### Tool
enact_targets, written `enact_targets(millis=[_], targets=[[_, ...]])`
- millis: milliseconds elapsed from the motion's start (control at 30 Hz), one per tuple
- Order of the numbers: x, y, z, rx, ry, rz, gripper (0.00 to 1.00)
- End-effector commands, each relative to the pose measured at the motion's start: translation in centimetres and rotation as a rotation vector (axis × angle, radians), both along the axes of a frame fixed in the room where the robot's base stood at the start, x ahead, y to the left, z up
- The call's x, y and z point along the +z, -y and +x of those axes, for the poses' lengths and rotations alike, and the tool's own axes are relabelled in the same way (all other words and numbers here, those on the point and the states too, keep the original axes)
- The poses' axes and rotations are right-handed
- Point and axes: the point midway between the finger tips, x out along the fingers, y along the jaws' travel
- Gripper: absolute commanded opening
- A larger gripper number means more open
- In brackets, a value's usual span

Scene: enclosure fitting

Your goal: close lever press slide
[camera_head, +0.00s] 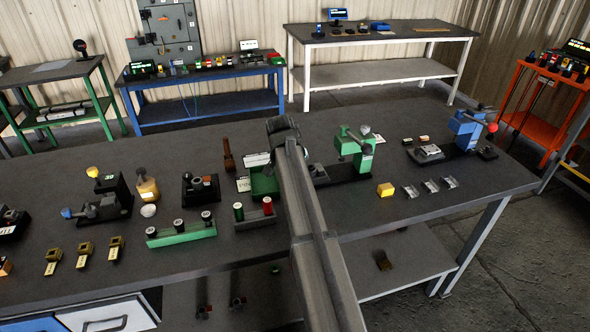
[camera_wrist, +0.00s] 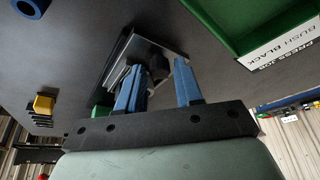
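A green lever press (camera_head: 355,147) stands on a dark base right of my arm in the head view. Its slide area (camera_head: 320,172) is partly hidden by my arm. My gripper (camera_wrist: 160,88) shows in the wrist view with its two blue fingers apart. Beyond the fingers is a grey metal plate (camera_wrist: 168,47) with a dark rounded piece (camera_wrist: 159,67) that appears in the gap between them. I cannot tell whether the fingers touch it. A blue lever press (camera_head: 467,128) with a red knob stands further right, its metal slide block (camera_head: 429,153) out in front.
A green bin (camera_wrist: 232,22) labelled "BUSH BLACK" is close beside the gripper. A yellow block (camera_head: 386,190) and several small metal brackets (camera_head: 431,186) lie right of my arm. A green rack (camera_head: 182,235) and a black press with a yellow knob (camera_head: 108,193) stand left.

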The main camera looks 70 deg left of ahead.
Motion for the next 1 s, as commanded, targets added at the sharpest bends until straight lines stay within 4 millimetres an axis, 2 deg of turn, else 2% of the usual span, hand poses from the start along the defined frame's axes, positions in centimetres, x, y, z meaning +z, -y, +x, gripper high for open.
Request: enact_targets(millis=[167, 533, 1000], targets=[[-0.01, -0.01, 0.01, 0.0, 0.0, 0.0, 0.35], [0.01, 0.01, 0.0, 0.0, 0.0, 0.0, 0.01], [0.02, 0.0, 0.4, -0.001, 0.0, 0.0, 0.0]])
